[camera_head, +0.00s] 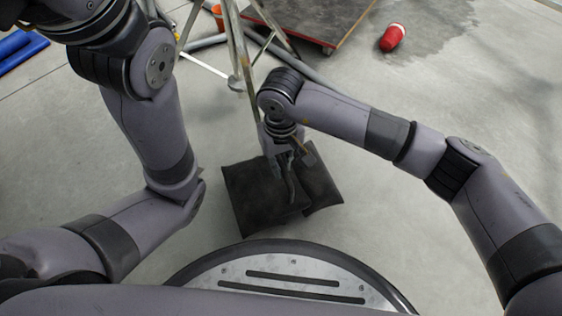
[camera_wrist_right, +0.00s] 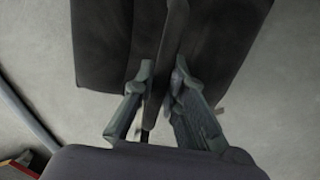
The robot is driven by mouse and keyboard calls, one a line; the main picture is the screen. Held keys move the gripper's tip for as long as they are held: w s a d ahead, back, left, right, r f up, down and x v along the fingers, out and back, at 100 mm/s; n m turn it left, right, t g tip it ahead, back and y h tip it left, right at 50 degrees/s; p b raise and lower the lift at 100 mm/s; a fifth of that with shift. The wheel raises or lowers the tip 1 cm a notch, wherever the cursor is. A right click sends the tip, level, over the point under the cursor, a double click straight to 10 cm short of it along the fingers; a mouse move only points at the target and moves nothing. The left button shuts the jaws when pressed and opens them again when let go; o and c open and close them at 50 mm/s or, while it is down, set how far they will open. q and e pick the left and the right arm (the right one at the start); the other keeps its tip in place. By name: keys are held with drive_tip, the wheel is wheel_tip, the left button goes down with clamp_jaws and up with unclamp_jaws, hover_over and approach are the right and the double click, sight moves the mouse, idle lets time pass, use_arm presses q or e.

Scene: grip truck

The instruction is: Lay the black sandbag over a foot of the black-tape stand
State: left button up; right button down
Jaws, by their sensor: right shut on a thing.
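The black sandbag (camera_head: 250,195) has two dark halves joined by a strap, and it also shows in the right wrist view (camera_wrist_right: 222,45). My right gripper (camera_head: 297,168) is over its middle. In the right wrist view the gripper's fingers (camera_wrist_right: 162,82) are closed on the strap between the halves. I cannot tell whether the bag touches the floor. A metal stand (camera_head: 238,48) with thin splayed legs is beyond the bag, at the top; its upper part is out of frame, and I see no black tape on it. My left gripper is out of view.
A flat cart (camera_head: 325,22) with a red edge is at the top. A red cup-like object (camera_head: 392,37) lies to its right. Blue rolls (camera_head: 18,50) lie at the far left. A grey pipe (camera_head: 205,42) runs along the floor by the stand. The right floor is clear.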

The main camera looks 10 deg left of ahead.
drive_tip(key=shift+a+f+b, duration=0.1)
drive_tip(key=shift+f+b, duration=0.4)
drive_tip(key=shift+b, duration=0.1)
drive_tip(key=c, duration=1.6)
unclamp_jaws()
drive_tip(key=shift+f, duration=0.1)
drive_tip(key=shift+o, duration=0.2)
drive_tip(key=shift+s+d+f, duration=0.1)
drive_tip(key=shift+d+f, duration=0.1)
drive_tip(key=shift+f, duration=0.1)
wheel_tip(320, 180, up, 12)
drive_tip(key=shift+r, duration=0.25)
